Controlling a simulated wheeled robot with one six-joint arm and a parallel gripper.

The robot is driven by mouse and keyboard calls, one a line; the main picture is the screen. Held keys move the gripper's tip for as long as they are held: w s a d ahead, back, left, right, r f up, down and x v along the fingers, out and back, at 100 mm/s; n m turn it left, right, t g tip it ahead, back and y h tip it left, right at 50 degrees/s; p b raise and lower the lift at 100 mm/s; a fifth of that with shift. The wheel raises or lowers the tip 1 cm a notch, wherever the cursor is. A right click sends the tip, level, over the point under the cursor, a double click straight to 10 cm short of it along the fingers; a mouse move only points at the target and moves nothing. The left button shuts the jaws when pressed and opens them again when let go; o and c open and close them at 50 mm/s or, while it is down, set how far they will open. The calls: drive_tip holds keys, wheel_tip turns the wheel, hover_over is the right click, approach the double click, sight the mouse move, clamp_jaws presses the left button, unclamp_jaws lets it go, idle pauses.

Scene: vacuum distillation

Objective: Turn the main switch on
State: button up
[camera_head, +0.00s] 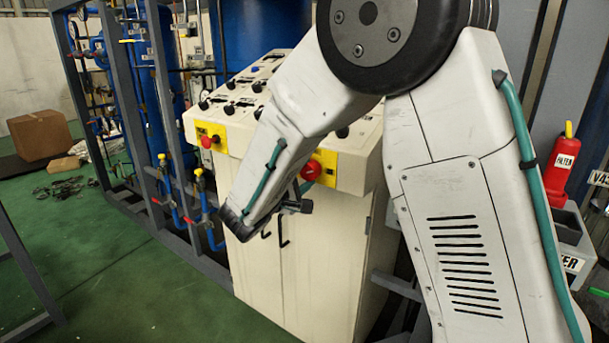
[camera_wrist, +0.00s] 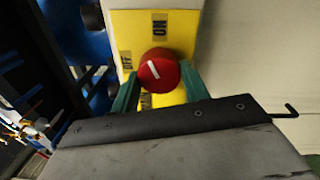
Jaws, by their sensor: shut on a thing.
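The main switch is a red round knob (camera_wrist: 165,72) with a white line, on a yellow plate (camera_wrist: 180,28). ON is printed near the plate's top, OFF at its left, and a partly hidden label lies below the knob. The white line tilts to the upper left, roughly between OFF and ON. My gripper (camera_wrist: 158,75) has its green fingers on both sides of the knob and is shut on it. In the head view the red knob (camera_head: 311,170) is on the cabinet's front right; my arm hides much of my gripper there.
The cream control cabinet (camera_head: 330,240) carries a second red knob (camera_head: 206,142) at its front left and several black knobs on top. Blue pipes and a grey frame (camera_head: 160,110) stand to the left. A red extinguisher (camera_head: 561,165) is at right.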

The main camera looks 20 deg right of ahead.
drive_tip(key=m, duration=0.4)
drive_tip(key=shift+m, duration=0.4)
idle(0.4)
drive_tip(key=o, duration=1)
drive_tip(key=v, duration=0.7)
drive_tip(key=shift+s+a, duration=0.2)
drive_tip(key=shift+a, duration=0.1)
